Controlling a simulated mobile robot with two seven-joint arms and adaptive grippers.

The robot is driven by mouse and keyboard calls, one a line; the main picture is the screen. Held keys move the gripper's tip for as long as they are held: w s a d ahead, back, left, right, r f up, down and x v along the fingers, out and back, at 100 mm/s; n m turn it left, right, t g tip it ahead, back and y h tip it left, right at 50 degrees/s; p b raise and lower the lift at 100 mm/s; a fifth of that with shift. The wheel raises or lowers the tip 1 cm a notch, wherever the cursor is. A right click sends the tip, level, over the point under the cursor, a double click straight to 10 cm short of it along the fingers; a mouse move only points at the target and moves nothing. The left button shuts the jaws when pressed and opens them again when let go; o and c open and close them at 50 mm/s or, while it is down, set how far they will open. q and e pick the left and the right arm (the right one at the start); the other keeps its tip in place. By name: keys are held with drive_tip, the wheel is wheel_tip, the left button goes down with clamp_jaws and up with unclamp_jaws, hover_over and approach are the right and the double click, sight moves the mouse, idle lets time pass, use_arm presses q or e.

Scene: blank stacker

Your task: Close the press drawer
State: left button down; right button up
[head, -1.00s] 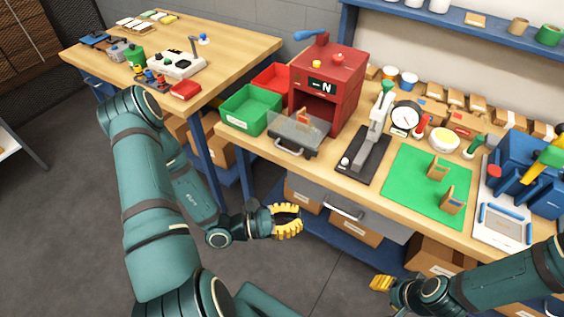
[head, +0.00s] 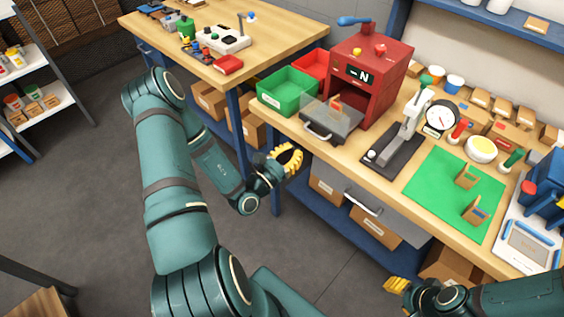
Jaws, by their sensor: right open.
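The red press (head: 384,70) stands on the workbench, with a blue lever on top. Its grey drawer (head: 345,124) is pulled out at the front, with a handle (head: 318,134) on its front edge. A small wooden piece and a clear panel show over the drawer. My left gripper (head: 292,157) has yellow fingers and is in front of the bench edge, left of and below the drawer handle, apart from it. The gap between its fingers is unclear. My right gripper (head: 397,285) is open, low in front of the bench, partly hidden by its own arm.
A green bin (head: 288,98) and a red bin (head: 312,62) stand left of the press. A black lever stand (head: 395,155), a dial gauge (head: 440,117) and a green mat (head: 440,205) lie to the right. A bench drawer handle (head: 362,203) sticks out below the bench top.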

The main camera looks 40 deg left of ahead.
sight(315, 140)
use_arm(q)
drive_tip(key=w, duration=0.4)
drive_tip(key=w+r, duration=0.1)
drive_tip(key=w, duration=0.1)
drive_tip(key=shift+d, duration=0.3)
drive_tip(key=w, duration=0.4)
drive_tip(key=shift+w+d, duration=0.15)
drive_tip(key=shift+d, duration=0.05)
